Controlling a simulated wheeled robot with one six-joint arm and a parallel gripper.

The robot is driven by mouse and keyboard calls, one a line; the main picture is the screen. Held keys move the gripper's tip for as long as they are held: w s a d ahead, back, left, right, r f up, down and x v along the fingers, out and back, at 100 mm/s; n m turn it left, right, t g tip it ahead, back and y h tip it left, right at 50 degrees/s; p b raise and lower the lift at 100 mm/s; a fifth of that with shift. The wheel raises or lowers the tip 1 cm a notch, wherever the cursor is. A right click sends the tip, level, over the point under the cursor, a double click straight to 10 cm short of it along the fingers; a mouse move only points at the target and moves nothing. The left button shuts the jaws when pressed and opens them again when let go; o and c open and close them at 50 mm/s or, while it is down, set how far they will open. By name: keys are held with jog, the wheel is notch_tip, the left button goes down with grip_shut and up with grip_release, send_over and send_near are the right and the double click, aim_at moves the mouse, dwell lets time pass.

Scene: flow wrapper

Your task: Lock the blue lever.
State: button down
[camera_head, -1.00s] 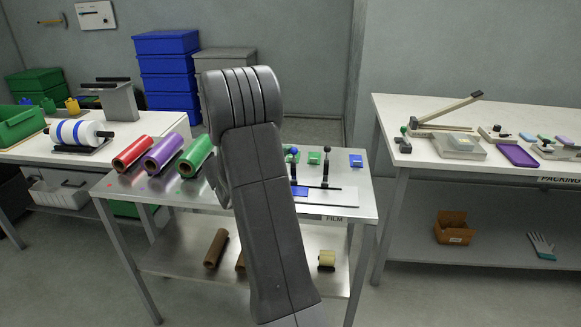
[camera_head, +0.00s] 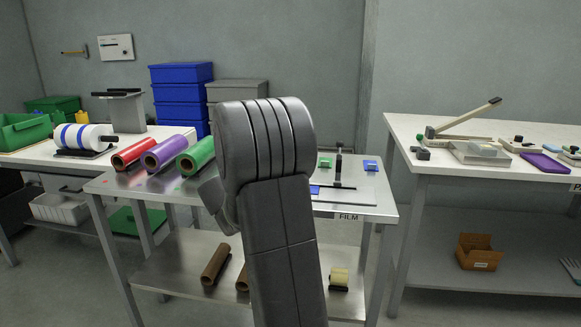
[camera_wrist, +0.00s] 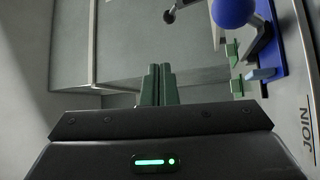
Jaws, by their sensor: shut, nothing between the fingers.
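The blue lever's round blue knob (camera_wrist: 235,11) is at the top right of the wrist view. Its arm and a blue base (camera_wrist: 272,45) sit beside it on a light plate. My gripper (camera_wrist: 158,70) shows two green fingers, shut together and empty, to the lower left of the knob and apart from it.
A black ball on a rod (camera_wrist: 170,15) and green blocks (camera_wrist: 237,86) stand near the lever. Red, purple and green film rolls (camera_head: 195,154) lie on the table's left. A packing table (camera_head: 400,150) stands to the right.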

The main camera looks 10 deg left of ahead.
jog(key=shift+s+f+b, duration=1.3)
jog(key=shift+s+b, duration=0.05)
jog(key=shift+b, duration=0.9)
jog(key=shift+s, duration=0.1)
jog(key=p+v, duration=0.2)
jog(key=v, duration=1.2)
jog(key=shift+d, duration=0.15)
jog(key=b+x, duration=0.1)
jog(key=x, duration=1)
jog(key=shift+b, duration=0.4)
jog(key=w+r+p, duration=0.1)
jog(key=w+d+p, duration=0.1)
jog(key=w+r+p, duration=0.1)
jog(key=shift+w+d+r, duration=0.25)
jog(key=shift+r, duration=0.05)
jog(key=shift+w+d+r+p, duration=0.15)
jog(key=shift+w+p, duration=0.15)
jog(key=shift+p, duration=0.05)
jog(key=shift+w, duration=0.15)
